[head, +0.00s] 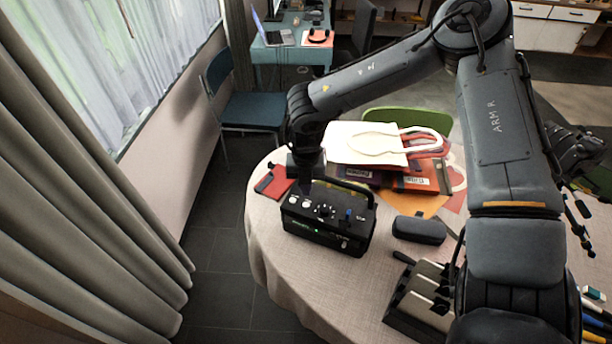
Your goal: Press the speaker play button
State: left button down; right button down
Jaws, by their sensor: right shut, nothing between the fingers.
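The speaker (328,218) is a black box with a carry handle, standing near the left edge of the round table. Its top face has two pale round buttons at the left, dark knobs in the middle and a blue control at the right. I cannot read which one is play. My right gripper (305,187) points down over the top left part of the speaker, shut and empty, its tips just above or at the pale buttons. Whether it touches them I cannot tell.
A cream tote bag (365,143) and coloured folders lie behind the speaker. A red pouch (274,182) is at its left, a dark case (419,230) at its right. A grey-and-black organizer (420,298) stands nearer. The table's (283,265) front left is clear.

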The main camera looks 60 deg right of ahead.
aim_at(306, 204)
notch_tip(306, 204, down, 4)
jog(key=shift+f, duration=0.35)
